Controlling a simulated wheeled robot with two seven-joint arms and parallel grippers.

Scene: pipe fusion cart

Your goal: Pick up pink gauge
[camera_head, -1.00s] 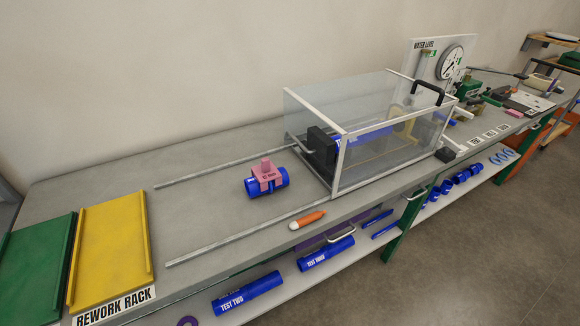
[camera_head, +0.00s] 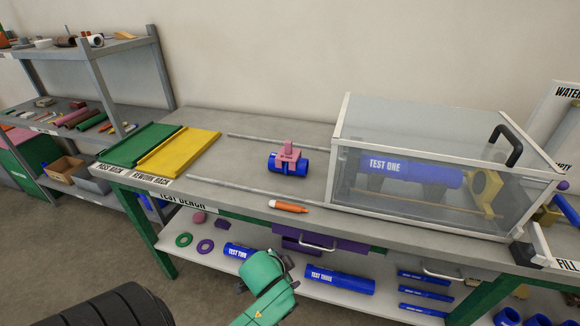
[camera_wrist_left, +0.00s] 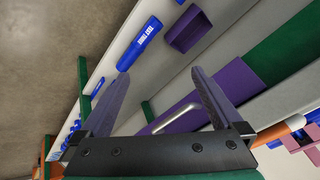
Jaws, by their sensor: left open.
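The pink gauge (camera_head: 288,152) sits upright on top of a short blue pipe piece (camera_head: 289,168) on the grey bench. My left gripper (camera_head: 284,262) is low in front of the bench, below and apart from the gauge. Its fingers are partly hidden by the green wrist in the head view. In the left wrist view the left gripper (camera_wrist_left: 160,78) is open, with nothing between its fingers. A pink part of the gauge (camera_wrist_left: 308,140) shows at the right edge there. My right gripper is not in view.
An orange marker (camera_head: 289,206) lies near the bench's front edge. Two rails flank the gauge. A clear tank (camera_head: 430,200) stands right of it; yellow (camera_head: 190,150) and green trays lie left. A purple drawer (camera_wrist_left: 235,80) with a handle is under the bench top.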

